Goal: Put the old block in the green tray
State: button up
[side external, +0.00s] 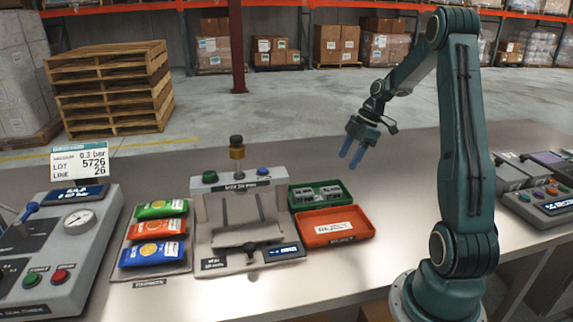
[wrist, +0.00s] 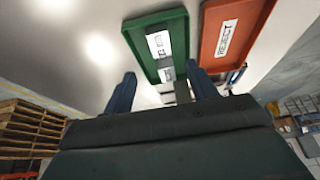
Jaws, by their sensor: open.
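The green tray (side external: 295,203) stands on the bench right of the central machine, behind the red tray. Dark pieces with pale markings (side external: 320,194) lie in it. I cannot tell whether one is the old block; no block is clearly identifiable elsewhere. My gripper (side external: 350,160) is open, its blue fingers pointing down, above and right of the green tray and apart from it. In the wrist view, the green tray (wrist: 181,32) appears beyond the fingers (wrist: 163,74). A small grey piece (wrist: 182,92) shows between them, partly hidden by the gripper body; I cannot tell what it is.
The red tray (side external: 362,232) carries a reject label (wrist: 227,38). The central machine (side external: 215,262) has an upright brass and black post (side external: 237,153). Coloured packets (side external: 155,227) lie on a plate at left, beside a gauge console (side external: 85,250). The bench behind the trays is clear.

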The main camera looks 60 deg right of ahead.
jog(key=shift+s+d+r, duration=0.15)
jog(key=shift+s+r, duration=0.05)
jog(key=shift+r, duration=0.35)
jog(key=a+r+m+h, duration=0.15)
jog(key=a+r, duration=0.35)
jog(key=a, duration=0.5)
jog(key=a+r+m+h, duration=0.1)
jog(key=a+r+m, duration=0.1)
jog(key=a+r, duration=0.55)
jog(key=s+a+m+t, duration=0.2)
jog(key=s+a+m, duration=0.3)
jog(key=s+a, duration=0.8)
jog(key=shift+a+r+h, duration=0.15)
jog(key=shift+a+h, duration=0.2)
jog(key=shift+a, duration=0.4)
